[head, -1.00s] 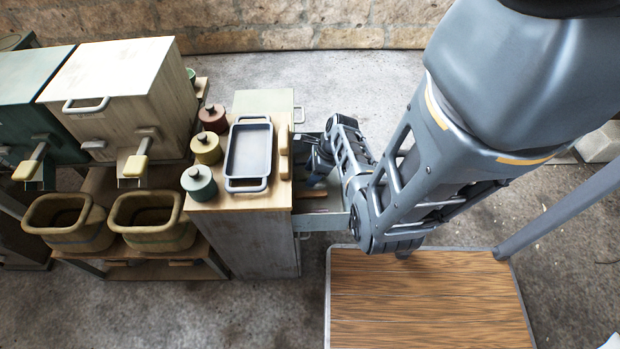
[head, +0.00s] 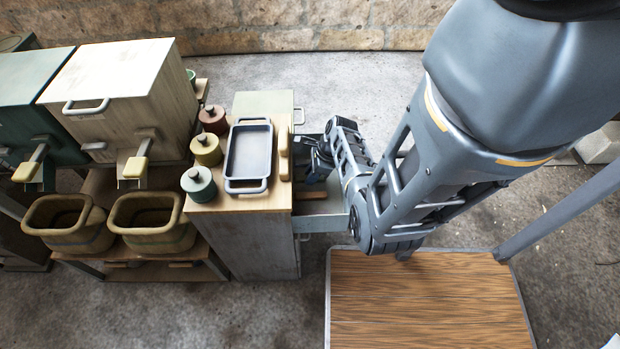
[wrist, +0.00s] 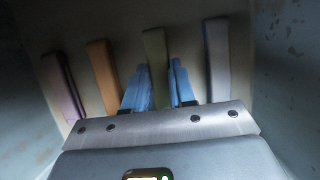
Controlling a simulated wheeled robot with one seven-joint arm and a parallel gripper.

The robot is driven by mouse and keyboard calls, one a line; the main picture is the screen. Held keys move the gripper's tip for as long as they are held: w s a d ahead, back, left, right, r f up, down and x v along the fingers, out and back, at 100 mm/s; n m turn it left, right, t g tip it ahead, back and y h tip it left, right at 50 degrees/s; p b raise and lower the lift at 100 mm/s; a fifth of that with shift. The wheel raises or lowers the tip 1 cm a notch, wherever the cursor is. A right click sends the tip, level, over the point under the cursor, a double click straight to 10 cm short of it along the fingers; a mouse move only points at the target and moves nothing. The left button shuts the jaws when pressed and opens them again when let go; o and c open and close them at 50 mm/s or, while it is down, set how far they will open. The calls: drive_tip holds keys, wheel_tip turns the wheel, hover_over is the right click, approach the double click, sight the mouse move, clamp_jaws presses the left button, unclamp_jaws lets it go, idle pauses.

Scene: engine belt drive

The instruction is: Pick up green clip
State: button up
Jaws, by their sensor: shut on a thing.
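The green clip (wrist: 154,52) is a long, narrow olive-green bar lying in the drawer, seen in the wrist view. My gripper (wrist: 158,84) has its two blue fingers on either side of the green clip's near part and is shut on it. The clip's near end is hidden behind the gripper body. In the head view my gripper (head: 318,172) reaches down into the open drawer (head: 318,224), and the clip cannot be made out there.
In the wrist view an orange bar (wrist: 103,66) and a purple bar (wrist: 62,84) lie left of the clip, and a grey bar (wrist: 217,58) lies right. Drawer walls stand close on both sides. A tray (head: 249,152) and several lidded pots sit on the cabinet top.

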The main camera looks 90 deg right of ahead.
clamp_jaws()
drive_tip(key=shift+r, duration=0.1)
